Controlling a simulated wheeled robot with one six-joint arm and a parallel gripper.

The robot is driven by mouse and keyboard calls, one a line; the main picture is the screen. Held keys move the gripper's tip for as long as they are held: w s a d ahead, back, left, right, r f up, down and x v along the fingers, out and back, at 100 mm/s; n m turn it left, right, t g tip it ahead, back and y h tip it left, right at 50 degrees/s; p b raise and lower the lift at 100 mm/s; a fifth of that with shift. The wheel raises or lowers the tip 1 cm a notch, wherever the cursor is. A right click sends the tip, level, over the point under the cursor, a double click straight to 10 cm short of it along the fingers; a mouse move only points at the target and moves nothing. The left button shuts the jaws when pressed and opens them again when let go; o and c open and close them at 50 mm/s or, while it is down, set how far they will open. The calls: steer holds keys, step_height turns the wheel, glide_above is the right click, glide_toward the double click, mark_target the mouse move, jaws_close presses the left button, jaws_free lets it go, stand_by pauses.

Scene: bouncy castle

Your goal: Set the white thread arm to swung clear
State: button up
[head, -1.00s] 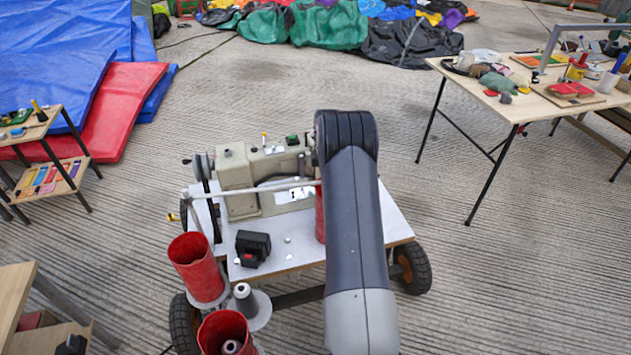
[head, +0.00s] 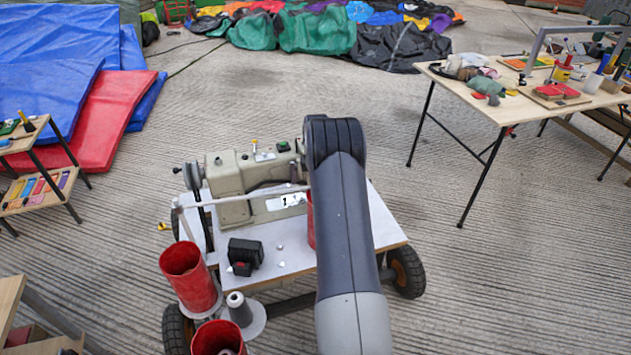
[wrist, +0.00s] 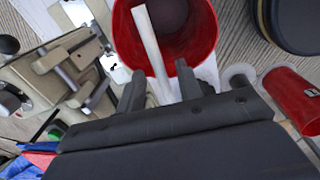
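The white thread arm (head: 240,194) is a thin pale rod. In the head view it runs from a bend at the left of the sewing machine (head: 233,178) across the machine's front to behind my arm. In the wrist view the rod (wrist: 149,42) crosses a red cup's mouth and passes between the fingers of my gripper (wrist: 159,69). The fingers stand apart, with gaps beside the rod; I cannot tell how deep it sits between them. My arm hides the gripper and the rod's right end in the head view.
The machine stands on a wheeled cart with a white top (head: 355,220). A black box (head: 245,254), red cups (head: 190,277) and a grey spool (head: 239,309) are at its front left. A wooden table (head: 455,77) stands at the right. Open concrete lies behind the cart.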

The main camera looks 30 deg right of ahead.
step_height(320, 180, up, 11)
steer(key=shift+s+a, duration=0.15)
steer(key=shift+s, duration=0.2)
steer(key=shift+f, duration=0.15)
steer(key=f, duration=1)
steer(key=shift+w+f, duration=0.3)
steer(key=shift+f, duration=0.1)
steer(key=shift+s, duration=0.45)
steer(key=shift+a, duration=0.1)
